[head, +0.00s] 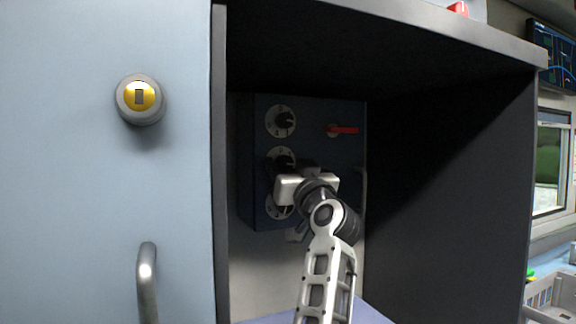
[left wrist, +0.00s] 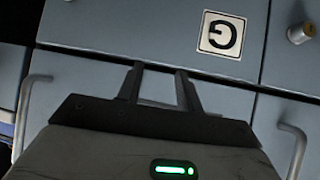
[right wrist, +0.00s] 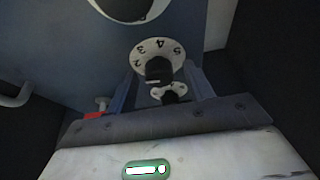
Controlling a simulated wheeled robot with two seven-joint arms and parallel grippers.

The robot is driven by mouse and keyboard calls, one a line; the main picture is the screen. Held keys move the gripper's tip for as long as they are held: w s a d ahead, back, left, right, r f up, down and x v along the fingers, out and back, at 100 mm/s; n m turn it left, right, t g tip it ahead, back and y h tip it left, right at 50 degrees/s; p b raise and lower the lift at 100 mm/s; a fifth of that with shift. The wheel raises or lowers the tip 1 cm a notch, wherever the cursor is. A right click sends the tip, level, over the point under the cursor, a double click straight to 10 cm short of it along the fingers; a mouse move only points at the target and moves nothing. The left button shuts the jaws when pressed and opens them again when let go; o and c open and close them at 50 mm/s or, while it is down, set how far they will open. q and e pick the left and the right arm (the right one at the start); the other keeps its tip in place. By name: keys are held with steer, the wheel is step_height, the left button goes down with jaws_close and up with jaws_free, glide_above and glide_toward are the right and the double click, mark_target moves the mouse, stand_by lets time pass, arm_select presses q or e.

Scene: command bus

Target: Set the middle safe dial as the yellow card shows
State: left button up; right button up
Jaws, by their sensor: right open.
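The dark blue safe (head: 346,112) stands inside an open cabinet in the head view. Its front has three dials in a column: the top dial (head: 281,121), the middle dial (head: 279,156) and the bottom dial (head: 272,210), the lower two partly covered by my right gripper (head: 296,174). In the right wrist view, a numbered dial plate (right wrist: 142,51) with a black knob (right wrist: 158,70) shows between the open fingers of that gripper (right wrist: 162,76). I cannot tell whether they touch the knob. My left gripper (left wrist: 158,75) is open and empty. No yellow card is in view.
A red lever (head: 343,130) is on the safe's right side. The cabinet's side walls and top (head: 440,35) enclose the arm. A pale blue door (head: 90,210) with a yellow lock (head: 139,97) stands left.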

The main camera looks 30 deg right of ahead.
steer(key=c, duration=1)
steer(key=shift+o, duration=0.2)
